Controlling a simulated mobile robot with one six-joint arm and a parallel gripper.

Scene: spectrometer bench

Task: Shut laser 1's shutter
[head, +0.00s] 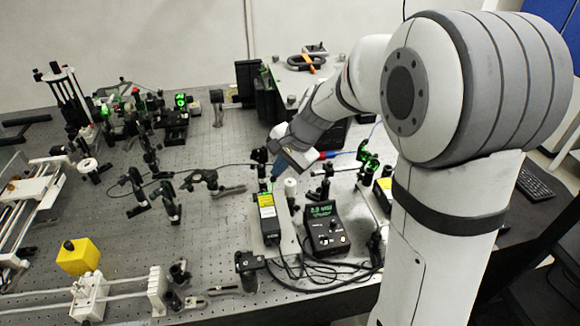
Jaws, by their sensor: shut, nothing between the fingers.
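A black laser box with a yellow label (267,212) lies on the bench near the middle. A second box with a yellow label (383,190) is partly hidden by my arm at the right. I cannot read which of them is laser 1. My gripper (275,174) is shut and empty, pointing down just beyond the far end of the middle laser box. The shutter is too small to make out at this distance, and I cannot tell its position or whether my gripper touches it.
A controller with a green display (323,228) stands right of the middle laser, with black cables (310,272) in front. Mirror mounts (170,205) and a yellow cube (78,256) stand to the left. A black post mount (248,268) is near the front edge.

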